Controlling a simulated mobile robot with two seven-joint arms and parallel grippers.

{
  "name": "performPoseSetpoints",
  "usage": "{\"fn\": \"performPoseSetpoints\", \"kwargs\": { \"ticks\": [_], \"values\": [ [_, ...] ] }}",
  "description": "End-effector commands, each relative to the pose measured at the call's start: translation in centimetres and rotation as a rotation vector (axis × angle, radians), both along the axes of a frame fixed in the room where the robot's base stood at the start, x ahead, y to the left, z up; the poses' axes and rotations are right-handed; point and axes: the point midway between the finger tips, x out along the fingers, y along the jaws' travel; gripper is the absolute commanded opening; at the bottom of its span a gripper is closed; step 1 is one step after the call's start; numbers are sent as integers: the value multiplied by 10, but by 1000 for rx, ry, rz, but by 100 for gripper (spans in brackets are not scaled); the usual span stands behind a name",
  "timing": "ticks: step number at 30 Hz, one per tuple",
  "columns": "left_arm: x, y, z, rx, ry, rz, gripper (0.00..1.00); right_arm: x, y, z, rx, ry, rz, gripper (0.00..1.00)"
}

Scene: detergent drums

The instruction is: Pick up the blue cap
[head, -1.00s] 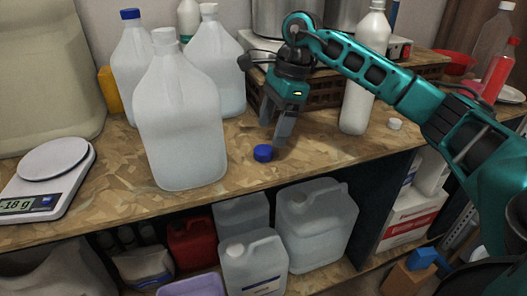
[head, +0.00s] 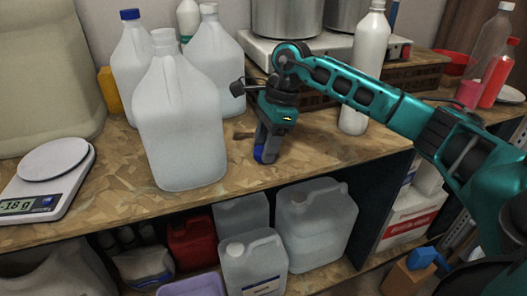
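The blue cap (head: 258,154) is at the front part of the wooden worktop, to the right of the large white jug. My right gripper (head: 265,152) points down at it, with its grey fingertips low at the worktop. One finger covers the right part of the cap, and the cap's blue left part shows beside that finger. Whether the fingers press on the cap or only stand around it, I cannot tell. The cap looks to be at worktop level. My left gripper is not in view.
Several white jugs stand to the left, the nearest (head: 180,130) close to my gripper; one behind has its own blue cap (head: 130,14). A white bottle (head: 362,75) stands behind my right arm. A scale (head: 45,180) is at the left. Bare worktop (head: 320,155) lies to the right.

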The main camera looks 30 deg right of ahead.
Motion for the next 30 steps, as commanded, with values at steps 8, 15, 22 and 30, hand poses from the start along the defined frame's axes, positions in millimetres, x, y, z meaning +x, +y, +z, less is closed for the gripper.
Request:
{"fn": "performPoseSetpoints", "kwargs": {
  "ticks": [8,15,22,30],
  "values": [
    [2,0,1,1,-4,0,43,0,0,0,0,0,0,18],
    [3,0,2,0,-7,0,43,0,0,1,0,0,0,18],
    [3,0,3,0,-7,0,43,1,0,17,0,-3,0,18],
    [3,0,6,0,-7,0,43,1,1,81,1,-8,1,18]
  ]
}}
